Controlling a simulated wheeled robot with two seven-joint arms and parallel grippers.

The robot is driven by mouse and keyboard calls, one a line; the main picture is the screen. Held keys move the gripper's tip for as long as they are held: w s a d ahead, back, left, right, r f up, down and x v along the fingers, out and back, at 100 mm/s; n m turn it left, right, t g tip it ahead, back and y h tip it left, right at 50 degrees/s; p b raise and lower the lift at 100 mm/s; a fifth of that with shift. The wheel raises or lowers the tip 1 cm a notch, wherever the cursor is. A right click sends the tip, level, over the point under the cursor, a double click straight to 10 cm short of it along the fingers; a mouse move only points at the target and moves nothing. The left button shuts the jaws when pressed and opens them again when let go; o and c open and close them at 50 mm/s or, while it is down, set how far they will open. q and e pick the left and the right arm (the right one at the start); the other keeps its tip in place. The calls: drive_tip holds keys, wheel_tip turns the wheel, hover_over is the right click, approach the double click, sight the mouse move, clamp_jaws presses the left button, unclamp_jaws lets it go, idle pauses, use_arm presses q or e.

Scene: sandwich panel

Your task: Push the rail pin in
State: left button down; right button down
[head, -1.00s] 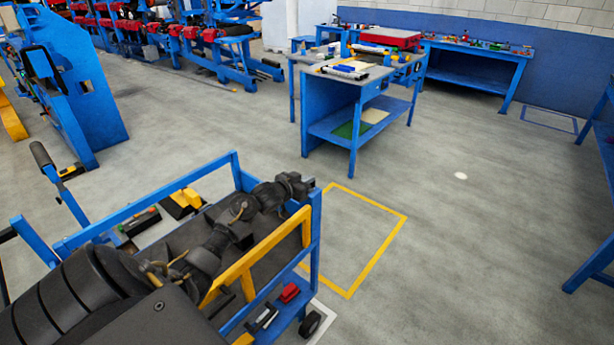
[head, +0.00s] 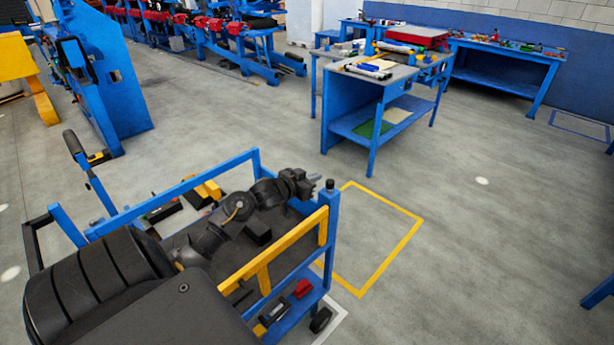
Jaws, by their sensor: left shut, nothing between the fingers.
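A blue cart (head: 318,270) stands in front of me with a yellow rail (head: 292,242) along its right side. A blue corner post (head: 331,215) stands at the rail's far end. A short dark piece on top of this post looks like the rail pin (head: 329,184); how deep it sits I cannot tell. My left arm reaches across the cart from the lower left. Its gripper (head: 315,179) is shut and empty, just left of the post top. Whether the fingertips touch the dark piece I cannot tell. My right gripper is out of view.
The cart's lower shelf holds a red item (head: 302,288). A small dark block (head: 257,233) lies on its top. A yellow floor outline (head: 400,249) lies right of the cart. A blue workbench (head: 350,122) stands behind, with clear floor between. A blue machine (head: 113,85) stands far left.

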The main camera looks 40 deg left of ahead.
use_arm(q)
drive_tip(key=v, duration=0.3)
drive_tip(key=shift+d, duration=0.1)
idle(0.5)
